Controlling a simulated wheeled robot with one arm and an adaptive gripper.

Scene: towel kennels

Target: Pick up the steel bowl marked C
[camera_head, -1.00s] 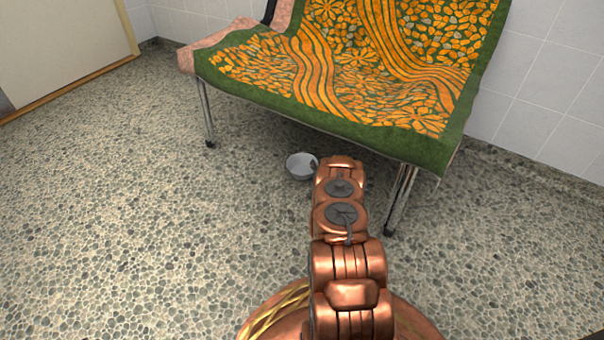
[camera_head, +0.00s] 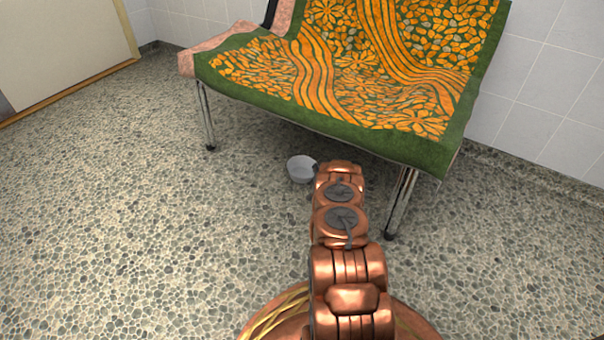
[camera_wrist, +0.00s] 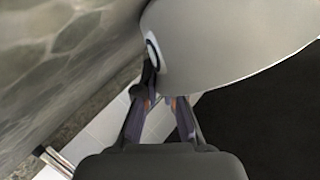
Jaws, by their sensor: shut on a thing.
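The steel bowl (camera_head: 300,170) shows in the head view on or just above the floor, under the front edge of the bench. Its pale, smooth wall (camera_wrist: 215,45) fills the upper right of the wrist view. A round white label with a dark edge is partly in sight on it; I cannot read its letter. My gripper (camera_wrist: 160,99) is shut on the bowl's edge, with its two fingers reaching up to the wall. In the head view my own arm hides the gripper and the bowl's right side. I cannot tell whether the bowl is clear of the floor.
A bench draped with a green and orange towel (camera_head: 350,75) stands over and behind the bowl. Its metal legs (camera_head: 401,203) stand to the left and right of the bowl. The pebbled floor (camera_head: 120,220) is open to the left and front. Tiled walls are behind.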

